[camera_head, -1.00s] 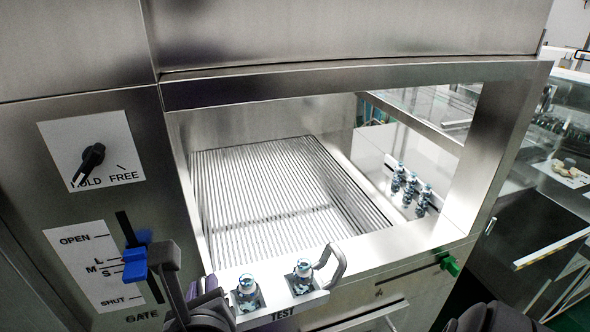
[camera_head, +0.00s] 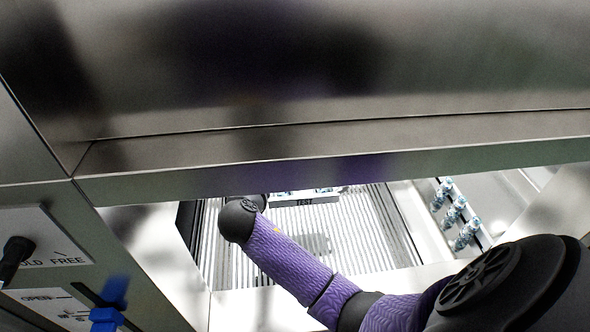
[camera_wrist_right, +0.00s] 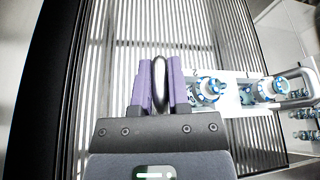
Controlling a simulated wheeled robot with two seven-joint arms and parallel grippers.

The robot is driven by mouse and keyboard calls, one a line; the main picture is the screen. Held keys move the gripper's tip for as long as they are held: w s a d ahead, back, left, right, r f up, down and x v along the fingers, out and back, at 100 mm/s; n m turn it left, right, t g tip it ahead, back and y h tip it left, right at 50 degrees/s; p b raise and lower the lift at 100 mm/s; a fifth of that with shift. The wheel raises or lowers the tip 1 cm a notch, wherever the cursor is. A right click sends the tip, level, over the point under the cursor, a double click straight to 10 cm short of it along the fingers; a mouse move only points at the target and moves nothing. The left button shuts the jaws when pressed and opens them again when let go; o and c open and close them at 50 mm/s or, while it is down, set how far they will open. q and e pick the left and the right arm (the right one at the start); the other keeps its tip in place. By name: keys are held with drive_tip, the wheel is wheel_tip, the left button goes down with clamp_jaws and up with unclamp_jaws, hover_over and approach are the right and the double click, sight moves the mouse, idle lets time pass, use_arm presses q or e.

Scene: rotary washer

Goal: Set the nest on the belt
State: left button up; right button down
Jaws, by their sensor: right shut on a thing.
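The nest is a white plate (camera_wrist_right: 236,104) with vials (camera_wrist_right: 207,91) upright in it and a loop handle at each end. In the right wrist view my right gripper (camera_wrist_right: 160,75) is shut on its near handle (camera_wrist_right: 160,60). The nest is inside the washer, over the slatted belt (camera_wrist_right: 196,30); I cannot tell whether it touches. In the head view only part of the nest (camera_head: 305,196) shows below the opening's top edge, with the belt (camera_head: 350,245) around it. My purple right arm reaches in through the opening. My left gripper is not in view.
The steel top frame (camera_head: 330,165) of the opening hides much of the inside. More vials (camera_head: 455,210) stand in a row beyond the belt's right side. A blue gate knob (camera_head: 105,318) and a black rotary switch (camera_head: 15,255) are on the left panel.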

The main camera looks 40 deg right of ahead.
drive_tip(key=f+b, duration=0.2)
drive_tip(key=f, duration=0.1)
drive_tip(key=f+b, duration=0.1)
drive_tip(key=f, duration=0.3)
drive_tip(key=f+b, duration=0.2)
drive_tip(key=f, duration=0.1)
drive_tip(key=shift+w+d+f+b, duration=0.1)
drive_tip(key=shift+d+f+b, duration=0.15)
drive_tip(key=shift+f+b, duration=0.1)
drive_tip(key=shift+r, duration=0.25)
drive_tip(key=c, duration=1)
unclamp_jaws()
drive_tip(key=shift+f, duration=0.15)
drive_tip(key=o, duration=0.4)
drive_tip(key=shift+s+a+r+p, duration=0.25)
drive_tip(key=shift+r+p, duration=0.1)
drive_tip(key=shift+p, duration=0.1)
drive_tip(key=p+v, duration=0.3)
drive_tip(key=v, duration=0.8)
drive_tip(key=shift+p, duration=0.35)
